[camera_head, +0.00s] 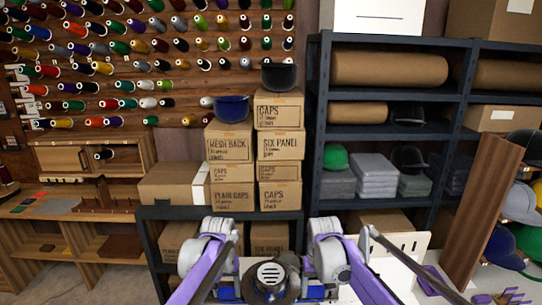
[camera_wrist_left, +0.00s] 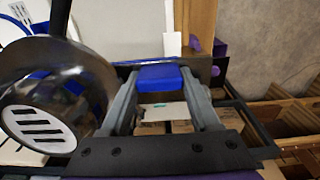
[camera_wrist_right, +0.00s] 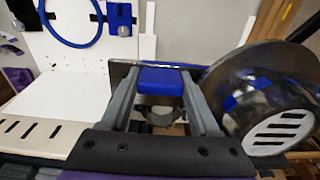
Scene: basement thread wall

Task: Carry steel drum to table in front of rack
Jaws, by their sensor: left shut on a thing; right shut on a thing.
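The steel drum (camera_head: 271,277), a dark shiny round body with a white slotted disc, is low in the centre of the head view, between my two grippers. It fills the left of the left wrist view (camera_wrist_left: 85,85) and the right of the right wrist view (camera_wrist_right: 255,95). My left gripper (camera_wrist_left: 158,78) is shut on a blue block beside the drum. My right gripper (camera_wrist_right: 162,78) is shut on a similar blue block on the other side. The blocks look like the drum's handles; their joins are hidden. The dark rack (camera_head: 319,150) stands behind. A white tabletop (camera_head: 420,285) shows at lower right, partly hidden.
Stacked cartons (camera_head: 230,145) stand on a dark-framed bench (camera_head: 165,212) left of the rack. A brown upright board (camera_head: 480,215) and several caps (camera_head: 520,200) are at right. A wooden bench (camera_head: 70,205) is at left, with bare floor (camera_head: 120,280) nearby.

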